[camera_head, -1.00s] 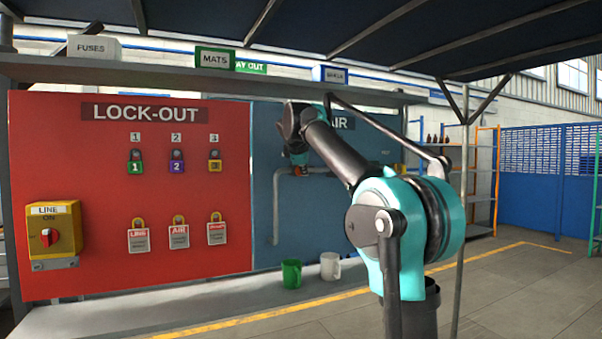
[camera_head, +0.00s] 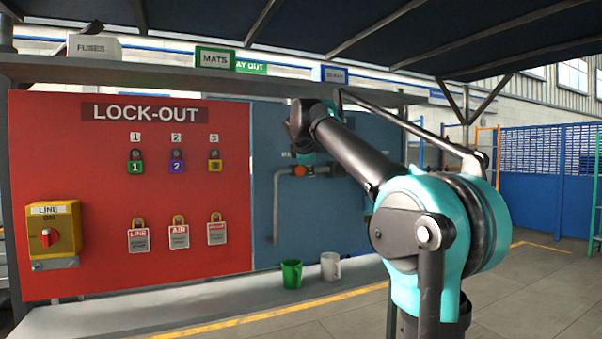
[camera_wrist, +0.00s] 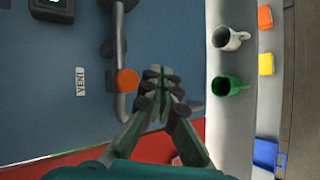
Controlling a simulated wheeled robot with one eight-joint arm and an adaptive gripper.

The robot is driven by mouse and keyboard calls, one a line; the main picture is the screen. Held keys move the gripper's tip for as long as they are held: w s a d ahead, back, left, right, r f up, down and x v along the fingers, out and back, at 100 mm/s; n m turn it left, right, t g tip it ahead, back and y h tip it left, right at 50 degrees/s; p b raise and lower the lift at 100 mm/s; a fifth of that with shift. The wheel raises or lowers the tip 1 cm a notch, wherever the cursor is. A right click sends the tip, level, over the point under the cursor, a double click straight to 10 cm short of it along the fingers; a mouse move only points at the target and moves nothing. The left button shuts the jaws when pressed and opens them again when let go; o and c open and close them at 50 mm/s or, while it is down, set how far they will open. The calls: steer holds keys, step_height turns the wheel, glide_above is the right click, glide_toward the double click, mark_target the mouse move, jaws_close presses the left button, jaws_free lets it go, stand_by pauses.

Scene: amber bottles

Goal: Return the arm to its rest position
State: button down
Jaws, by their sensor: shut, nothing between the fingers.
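My gripper (camera_wrist: 160,88) is shut and empty in the wrist view, its fingertips together in front of the blue panel (camera_wrist: 50,120). An orange knob (camera_wrist: 127,80) on a grey pipe shows just left of the fingertips in that view, with a gap between them. In the head view my arm reaches from the lower right up and across to the blue panel (camera_head: 350,225). The gripper end there is small and partly hidden by the wrist, close to the orange knob (camera_head: 300,170).
A green mug (camera_head: 291,273) and a white mug (camera_head: 330,265) stand on the bench (camera_head: 130,310) below the panels. The red lock-out board (camera_head: 90,180) holds padlocks, tags and a yellow line switch (camera_head: 53,229). A shelf (camera_head: 150,75) with boxes runs above. Open floor lies at right.

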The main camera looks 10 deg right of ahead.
steer(key=s+d+f+m+g, duration=0.1)
steer(key=s+d+f+m, duration=0.2)
steer(key=f, duration=0.7)
steer(key=s+f+m+g, duration=0.25)
steer(key=s+f, duration=0.35)
steer(key=f, duration=0.5)
steer(key=s+d+f+m+g, duration=0.1)
steer(key=s+d+f+m, duration=0.2)
steer(key=f, duration=0.7)
steer(key=s+a+f+m+g+y, duration=0.2)
steer(key=s+f+m, duration=0.5)
steer(key=s+f, duration=1.9)
steer(key=shift+s+f+m+y, duration=0.4)
steer(key=shift+s+y, duration=0.2)
steer(key=shift+s, duration=0.15)
